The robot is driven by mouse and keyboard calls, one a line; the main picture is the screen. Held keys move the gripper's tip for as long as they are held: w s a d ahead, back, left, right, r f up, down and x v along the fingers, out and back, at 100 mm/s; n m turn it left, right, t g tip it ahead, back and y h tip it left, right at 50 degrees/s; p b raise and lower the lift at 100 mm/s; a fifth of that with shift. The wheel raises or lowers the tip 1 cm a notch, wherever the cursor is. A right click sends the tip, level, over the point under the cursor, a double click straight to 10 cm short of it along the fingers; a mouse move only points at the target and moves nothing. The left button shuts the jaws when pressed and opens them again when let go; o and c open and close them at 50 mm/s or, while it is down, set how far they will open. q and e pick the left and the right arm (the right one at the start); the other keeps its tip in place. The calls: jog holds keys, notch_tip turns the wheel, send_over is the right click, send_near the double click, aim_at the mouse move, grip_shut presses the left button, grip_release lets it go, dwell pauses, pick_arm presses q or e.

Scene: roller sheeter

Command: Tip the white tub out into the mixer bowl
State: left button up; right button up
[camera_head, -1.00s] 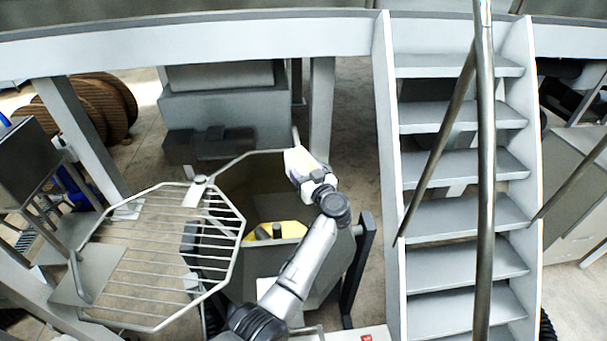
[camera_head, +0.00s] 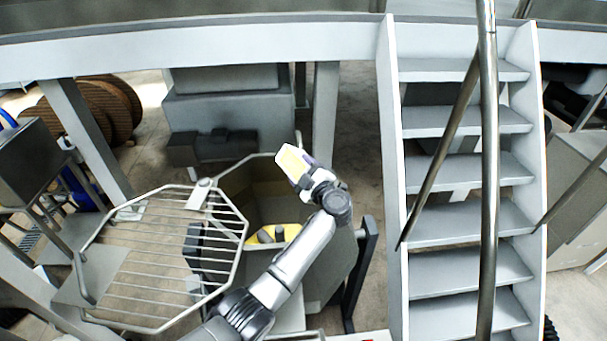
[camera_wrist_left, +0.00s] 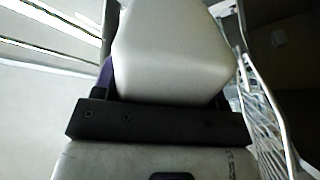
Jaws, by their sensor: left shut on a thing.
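The white tub (camera_head: 289,158) is held over the back right part of the mixer bowl (camera_head: 240,190) in the head view. It is tilted, with a pale yellow face showing towards me. My left gripper (camera_head: 306,178) is shut on it. In the left wrist view the tub's smooth white side (camera_wrist_left: 170,52) fills the space past the dark gripper body, with a bit of purple finger at its left. The mixer bowl is a grey octagonal vessel with yellow material (camera_head: 285,233) low inside. My forearm crosses in front and hides part of the bowl. My right gripper is not in view.
The bowl's barred grid lid (camera_head: 165,255) is swung open to the left. A metal staircase (camera_head: 465,215) with a steel post stands to the right. A grey beam (camera_head: 190,40) runs across behind, with a support post (camera_head: 325,110) beyond the bowl.

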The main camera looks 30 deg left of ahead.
aim_at(293, 177)
pick_arm(q)
jog(key=shift+s+a+r+n, duration=0.15)
jog(key=shift+s+r+n, duration=0.1)
jog(key=shift+n, duration=0.65)
jog(key=n+b, duration=0.3)
jog(key=b, duration=0.1)
jog(key=s+n+b, duration=0.1)
jog(key=n+b, duration=0.3)
jog(key=b, duration=0.1)
jog(key=s+n+g+b, duration=0.1)
jog(key=n+b, duration=0.2)
jog(key=b, duration=0.1)
jog(key=shift+a+f+y, duration=0.2)
jog(key=shift+a+y, duration=0.1)
jog(key=shift+s+a+n+b, duration=0.1)
jog(key=shift+n+b, duration=0.8)
jog(key=shift+b, duration=0.3)
jog(key=shift+r+n, duration=0.1)
jog(key=shift+n, duration=0.2)
